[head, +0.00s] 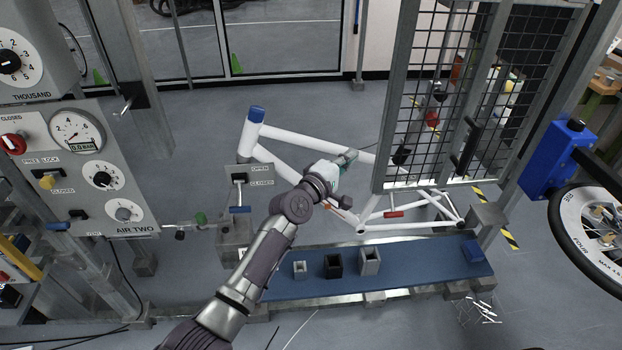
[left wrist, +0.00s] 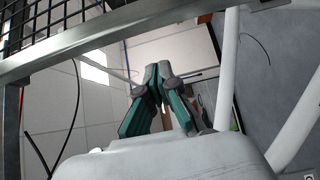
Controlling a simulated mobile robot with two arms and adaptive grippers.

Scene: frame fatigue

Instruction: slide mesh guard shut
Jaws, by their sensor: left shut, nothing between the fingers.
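The mesh guard (head: 394,110) is a black wire grid in a grey metal frame, standing upright at the right of the head view. A dark upright handle (head: 466,147) shows at its right side. The guard covers the right part of a white bicycle frame (head: 285,143); the left part stands uncovered. My left gripper (head: 349,156) is shut and empty, just left of the guard's left frame bar, over the bicycle frame. In the left wrist view, the green-sided fingers (left wrist: 158,76) meet at the tips, and the guard's bar (left wrist: 95,40) crosses above them. My right gripper is out of view.
A blue bench top (head: 310,285) with small metal blocks lies below the bicycle frame. A small open/closed lever panel (head: 252,184) stands left of my gripper. A gauge panel (head: 90,165) is at far left. A blue clamp (head: 555,158) and wheel (head: 590,225) are at right.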

